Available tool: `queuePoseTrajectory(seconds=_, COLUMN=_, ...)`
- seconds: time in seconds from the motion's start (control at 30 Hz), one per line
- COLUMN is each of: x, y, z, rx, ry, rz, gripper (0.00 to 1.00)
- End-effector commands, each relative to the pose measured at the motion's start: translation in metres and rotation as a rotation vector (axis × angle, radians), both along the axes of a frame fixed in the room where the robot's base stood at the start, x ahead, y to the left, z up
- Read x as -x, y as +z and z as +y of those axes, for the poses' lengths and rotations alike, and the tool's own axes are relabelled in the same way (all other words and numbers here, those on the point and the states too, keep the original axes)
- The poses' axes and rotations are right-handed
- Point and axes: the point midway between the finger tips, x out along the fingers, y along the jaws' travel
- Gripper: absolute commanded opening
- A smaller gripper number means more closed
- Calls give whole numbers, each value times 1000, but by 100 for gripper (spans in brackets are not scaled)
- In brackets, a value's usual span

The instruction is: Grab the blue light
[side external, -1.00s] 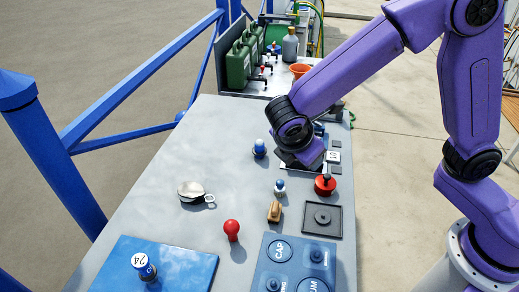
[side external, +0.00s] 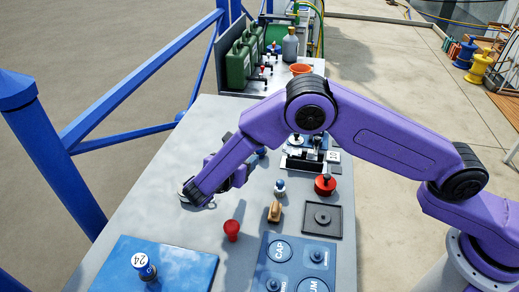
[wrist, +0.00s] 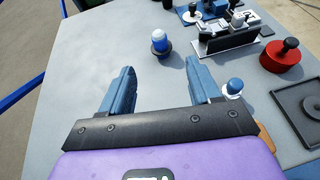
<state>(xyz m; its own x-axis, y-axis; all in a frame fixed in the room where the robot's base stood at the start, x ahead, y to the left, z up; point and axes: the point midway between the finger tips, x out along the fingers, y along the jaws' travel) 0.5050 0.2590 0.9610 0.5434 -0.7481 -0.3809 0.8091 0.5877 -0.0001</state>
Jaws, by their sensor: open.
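The blue light, a small blue piece with a white dome top (wrist: 160,43), stands upright on the grey table ahead of my gripper in the wrist view. In the side view the blue light (side external: 260,152) shows only partly behind my arm. My gripper (wrist: 160,72) is open and empty, its two blue-grey fingers apart. The light lies beyond the fingertips, roughly centred between them, with a gap of bare table. In the side view my gripper (side external: 240,174) is low over the table, to the left of the light and nearer the camera.
A smaller blue-and-white piece (side external: 279,187) stands by the right finger in the wrist view (wrist: 233,87). A red round knob (side external: 325,185), a red ball-topped piece (side external: 232,230) and a wooden piece (side external: 274,211) are nearby. The table's left side (wrist: 75,60) is mostly bare.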

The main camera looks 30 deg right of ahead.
Motion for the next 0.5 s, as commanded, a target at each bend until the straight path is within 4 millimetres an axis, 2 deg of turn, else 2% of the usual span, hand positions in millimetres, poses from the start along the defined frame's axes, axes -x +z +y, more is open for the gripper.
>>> queuePoseTrajectory(seconds=0.3, x=-31, y=-23, z=-45, rx=0, ry=-3, rz=2, gripper=62)
queuePoseTrajectory(seconds=0.5, x=-42, y=-30, z=-58, rx=-1, ry=-1, rz=1, gripper=62)
